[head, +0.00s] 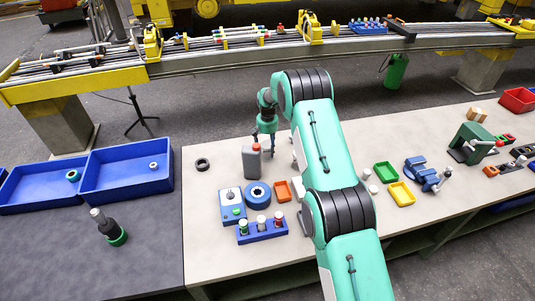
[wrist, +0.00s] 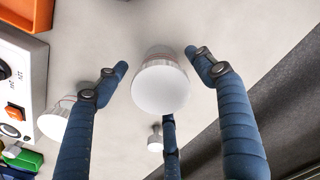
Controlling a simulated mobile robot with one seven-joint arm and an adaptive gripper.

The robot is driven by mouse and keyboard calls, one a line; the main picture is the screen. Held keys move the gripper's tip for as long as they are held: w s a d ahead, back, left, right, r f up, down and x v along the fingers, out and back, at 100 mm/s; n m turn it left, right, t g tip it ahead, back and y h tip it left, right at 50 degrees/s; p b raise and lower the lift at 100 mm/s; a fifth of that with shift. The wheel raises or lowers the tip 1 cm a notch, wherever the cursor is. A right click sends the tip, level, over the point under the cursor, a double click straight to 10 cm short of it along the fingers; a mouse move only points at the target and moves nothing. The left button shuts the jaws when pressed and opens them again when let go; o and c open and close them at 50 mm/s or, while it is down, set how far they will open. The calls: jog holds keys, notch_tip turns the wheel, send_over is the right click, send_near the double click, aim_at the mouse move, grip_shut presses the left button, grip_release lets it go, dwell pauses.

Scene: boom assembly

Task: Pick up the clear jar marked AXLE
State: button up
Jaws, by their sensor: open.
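In the wrist view, a jar with a round white lid (wrist: 160,88) stands between the spread fingers of my gripper (wrist: 150,63). A little of its clear body shows above the lid; no AXLE marking is readable. The fingers are open, with visible gaps to the jar. A second white-lidded jar (wrist: 62,118) stands to the left, partly behind the left finger. In the head view, my gripper (head: 265,140) points down over the light bench. I cannot tell the jar between the fingers apart there.
In the wrist view, a white control box (wrist: 20,80) is at the left and a small white-topped piece (wrist: 155,140) is near the lower finger.

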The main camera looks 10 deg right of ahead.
aim_at(267, 153)
jog(key=shift+f, duration=2.5)
jog(key=c, duration=1.5)
jog(key=shift+o, duration=0.2)
jog(key=shift+r, duration=5)
